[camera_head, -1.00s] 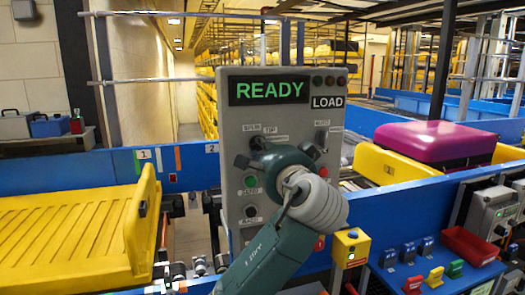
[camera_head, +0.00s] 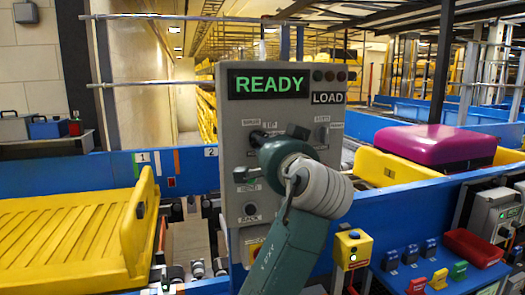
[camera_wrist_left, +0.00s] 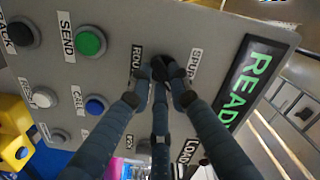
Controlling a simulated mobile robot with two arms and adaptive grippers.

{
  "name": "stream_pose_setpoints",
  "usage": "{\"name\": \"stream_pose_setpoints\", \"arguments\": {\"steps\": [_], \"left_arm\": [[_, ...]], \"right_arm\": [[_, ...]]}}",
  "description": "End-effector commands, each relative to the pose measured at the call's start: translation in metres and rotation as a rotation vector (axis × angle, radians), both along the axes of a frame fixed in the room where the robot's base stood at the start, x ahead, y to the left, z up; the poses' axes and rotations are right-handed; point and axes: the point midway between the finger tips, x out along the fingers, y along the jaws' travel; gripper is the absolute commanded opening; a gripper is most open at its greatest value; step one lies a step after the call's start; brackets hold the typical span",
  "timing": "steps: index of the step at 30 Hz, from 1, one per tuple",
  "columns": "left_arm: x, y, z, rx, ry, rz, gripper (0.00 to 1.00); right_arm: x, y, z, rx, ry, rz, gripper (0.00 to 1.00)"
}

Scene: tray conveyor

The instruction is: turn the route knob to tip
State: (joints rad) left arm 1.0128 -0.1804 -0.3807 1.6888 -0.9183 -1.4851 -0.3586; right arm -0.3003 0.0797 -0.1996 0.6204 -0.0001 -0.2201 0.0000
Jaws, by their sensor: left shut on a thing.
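The grey control panel (camera_head: 238,218) stands upright in front of me, with a green READY display and a white LOAD plate. The route knob (camera_wrist_left: 166,66) is black and sits in the panel beside the SPUR label in the left wrist view. A TIP label shows above it in the head view. My left gripper (camera_wrist_left: 160,84) is shut on the knob, its dark fingers around it. In the head view the gripper and wrist cover much of the knob and panel middle, so I cannot tell exactly where the knob points. My right gripper is out of view.
A green button (camera_wrist_left: 90,40) and a blue button (camera_wrist_left: 95,105) sit near the fingers. A second knob (camera_head: 321,134) is on the panel's right. A yellow tray (camera_head: 75,235) lies left; a purple suitcase (camera_head: 437,143) lies right. A yellow button box (camera_head: 352,248) stands lower right.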

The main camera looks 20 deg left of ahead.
Motion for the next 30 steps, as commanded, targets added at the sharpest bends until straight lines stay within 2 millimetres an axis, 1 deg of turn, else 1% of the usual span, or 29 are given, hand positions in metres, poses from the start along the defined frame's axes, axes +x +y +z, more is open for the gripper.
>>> {"name": "stream_pose_setpoints", "arguments": {"steps": [1, 9, 25, 26, 27, 28, 30], "left_arm": [[0.0005, -0.0012, -0.0033, -0.025, -0.011, -0.003, 0.0], [0.0008, -0.0014, -0.0019, -0.108, -0.068, -0.001, 0.0], [0.0007, -0.0013, -0.0012, -0.128, -0.082, -0.001, 0.0], [0.0007, -0.0013, -0.0012, -0.128, -0.081, -0.001, 0.22], [0.0007, -0.0012, -0.0012, -0.128, -0.081, -0.001, 0.3], [0.0007, -0.0012, -0.001, -0.128, -0.081, -0.001, 0.36], [0.0008, -0.0011, -0.0008, -0.127, -0.082, 0.0, 0.38]], "right_arm": [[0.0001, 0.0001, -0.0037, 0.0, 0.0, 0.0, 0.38], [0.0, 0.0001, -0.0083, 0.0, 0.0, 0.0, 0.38], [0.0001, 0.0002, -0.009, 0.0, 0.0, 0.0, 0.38], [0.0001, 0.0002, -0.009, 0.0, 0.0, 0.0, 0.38], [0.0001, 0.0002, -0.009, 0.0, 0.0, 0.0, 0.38], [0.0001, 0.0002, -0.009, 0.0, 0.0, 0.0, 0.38], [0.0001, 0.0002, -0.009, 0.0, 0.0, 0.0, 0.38]]}}
